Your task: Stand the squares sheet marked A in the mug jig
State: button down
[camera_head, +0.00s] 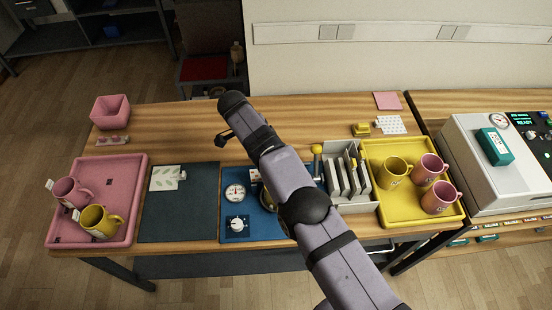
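My arm crosses the middle of the view, and its dark end is over the back left of the bench. A small dark part there seems to be my gripper (222,139); its fingers are too small to read and I see nothing held. The blue press station (233,202), with round dials, is partly behind my arm, which hides any mug jig there. A white sheet with a leaf-like pattern (165,179) lies on the dark mat (180,217). A white sheet with small marks (390,125) lies at the back right; I cannot read squares or a letter.
A pale rack (346,148) holds several upright plates. The yellow tray (398,217) holds three mugs; the pink tray (127,184) holds two. A pink bin (110,110), a pink square (387,101) and a yellow block (361,130) are at the back. A white machine (478,150) stands right.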

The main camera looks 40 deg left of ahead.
jog(key=shift+f, duration=0.1)
jog(key=c, duration=1.2)
grip_release()
jog(key=shift+o, duration=0.2)
jog(key=shift+r+p, duration=1.95)
jog(key=shift+r, duration=1.1)
jog(key=shift+w, duration=0.1)
